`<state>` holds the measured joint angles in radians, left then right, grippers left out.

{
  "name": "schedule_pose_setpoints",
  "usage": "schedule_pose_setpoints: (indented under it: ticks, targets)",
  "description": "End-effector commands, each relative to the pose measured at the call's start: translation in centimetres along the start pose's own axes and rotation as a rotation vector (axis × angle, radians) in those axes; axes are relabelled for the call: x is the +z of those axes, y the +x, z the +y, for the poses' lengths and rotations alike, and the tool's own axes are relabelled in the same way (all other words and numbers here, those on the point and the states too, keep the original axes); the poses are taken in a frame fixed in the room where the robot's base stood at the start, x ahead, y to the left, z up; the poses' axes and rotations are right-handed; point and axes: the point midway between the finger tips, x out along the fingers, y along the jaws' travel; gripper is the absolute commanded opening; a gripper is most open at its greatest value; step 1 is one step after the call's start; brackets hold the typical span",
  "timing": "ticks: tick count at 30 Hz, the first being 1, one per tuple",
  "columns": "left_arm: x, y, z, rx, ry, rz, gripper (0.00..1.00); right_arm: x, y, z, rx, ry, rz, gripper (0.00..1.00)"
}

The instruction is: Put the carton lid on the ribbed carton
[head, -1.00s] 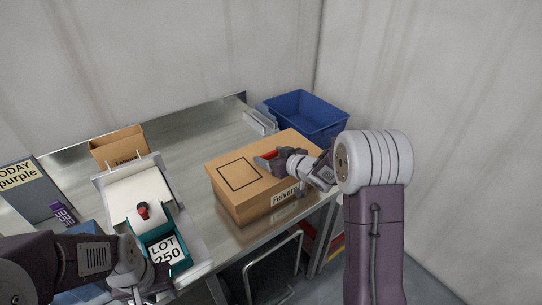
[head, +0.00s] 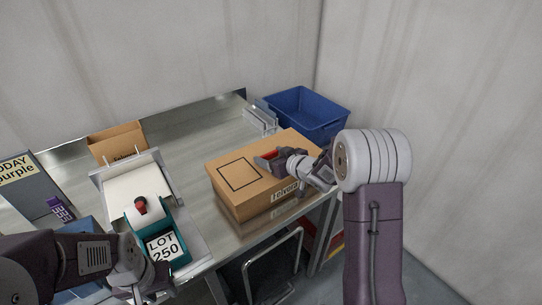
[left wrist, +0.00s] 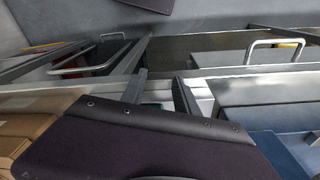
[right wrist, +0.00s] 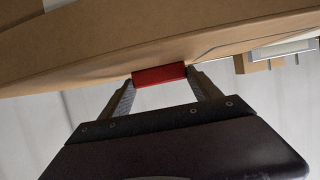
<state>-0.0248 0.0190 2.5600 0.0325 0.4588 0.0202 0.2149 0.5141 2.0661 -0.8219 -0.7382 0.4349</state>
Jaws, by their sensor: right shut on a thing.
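The carton lid (head: 238,176) is a brown cardboard lid with a dark square outline and a red grip. It lies level over the ribbed carton (head: 262,203), a brown box with a printed front label. The lid covers the carton's top, and I cannot tell whether it is fully seated. My right gripper (head: 272,155) is shut on the lid's red grip, which shows between its fingers in the right wrist view (right wrist: 160,75). My left gripper (left wrist: 160,88) is open and empty, low at the table's front edge by the teal box.
The table's back middle (head: 195,140) is clear.

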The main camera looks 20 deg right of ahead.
Motion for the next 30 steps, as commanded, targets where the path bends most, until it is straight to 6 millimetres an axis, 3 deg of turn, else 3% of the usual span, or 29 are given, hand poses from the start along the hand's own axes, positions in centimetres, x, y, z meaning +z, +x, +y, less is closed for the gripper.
schedule_pose_setpoints:
  ticks: [12,13,15,25,30]
  targets:
    - [0.1,0.7,0.0,0.0,0.0,0.0,0.36,0.8,0.4,0.0,0.0,0.0,0.0,0.3]
    - [0.1,0.7,0.0,0.0,0.0,0.0,0.36,0.8,0.3,0.0,0.0,0.0,0.001,0.78]
    - [0.1,0.6,0.0,0.0,0.0,0.0,0.36,0.8,0.3,0.0,0.0,0.0,0.0,0.97]
    - [0.1,0.6,0.0,0.0,0.0,0.0,0.36,0.8,0.1,0.0,0.001,0.001,0.0,0.97]
    - [0.1,0.5,0.0,0.0,0.0,0.0,0.36,0.6,-2.8,0.1,0.004,0.001,0.001,0.97]
